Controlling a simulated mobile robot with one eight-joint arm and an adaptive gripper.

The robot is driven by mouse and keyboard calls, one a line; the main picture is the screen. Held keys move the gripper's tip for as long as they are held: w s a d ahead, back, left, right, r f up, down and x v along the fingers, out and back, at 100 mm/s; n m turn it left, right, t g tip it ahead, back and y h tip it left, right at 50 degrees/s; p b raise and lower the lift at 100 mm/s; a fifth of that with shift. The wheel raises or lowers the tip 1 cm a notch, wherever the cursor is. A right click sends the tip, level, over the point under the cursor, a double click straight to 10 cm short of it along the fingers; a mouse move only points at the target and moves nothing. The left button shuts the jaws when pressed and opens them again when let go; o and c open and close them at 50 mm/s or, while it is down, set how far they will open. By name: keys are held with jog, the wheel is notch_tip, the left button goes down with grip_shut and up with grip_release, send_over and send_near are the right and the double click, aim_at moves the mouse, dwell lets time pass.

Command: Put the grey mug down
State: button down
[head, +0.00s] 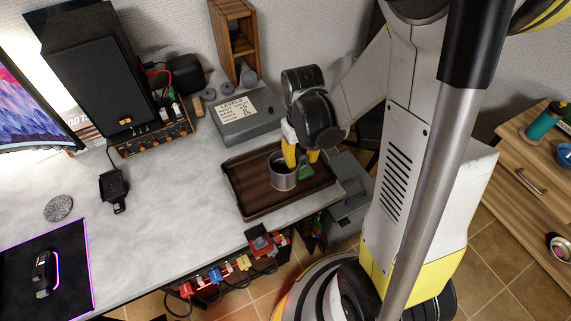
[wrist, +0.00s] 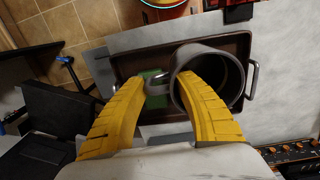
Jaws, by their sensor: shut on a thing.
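The grey mug (head: 283,180) is upright at the dark brown tray (head: 247,204) on the desk. My gripper (head: 302,158) reaches down at the mug's right side with its yellow fingers. In the wrist view, my gripper (wrist: 160,84) has the handle of the grey mug (wrist: 205,62) between its fingertips, with the mug's open rim showing. Whether the mug's base touches the tray or hangs just above it, I cannot tell. The tray (wrist: 128,66) lies behind the mug in the wrist view.
A green object (head: 305,172) is right beside the mug. A grey box with a label (head: 240,127) stands behind the tray. A black speaker (head: 92,75) and a small mixer (head: 150,140) stand further left. The desk's middle left (head: 160,205) is clear.

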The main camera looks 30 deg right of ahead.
aim_at(279, 164)
jog(key=w+a+f+b, duration=0.1)
jog(key=w+f, duration=0.1)
jog(key=f, duration=0.1)
jog(key=w+a+f+b, duration=0.1)
jog(key=w+f+b, duration=0.1)
jog(key=w+f, duration=0.1)
jog(key=w+a+f+b, duration=0.1)
jog(key=w+f, duration=0.1)
jog(key=f, duration=0.1)
jog(key=shift+w+a+f+b, duration=0.2)
jog(key=shift+w+b, duration=0.1)
jog(key=shift+w, duration=0.05)
jog(key=shift+r, duration=0.15)
jog(key=c, duration=1)
grip_release()
jog(key=shift+o, duration=0.2)
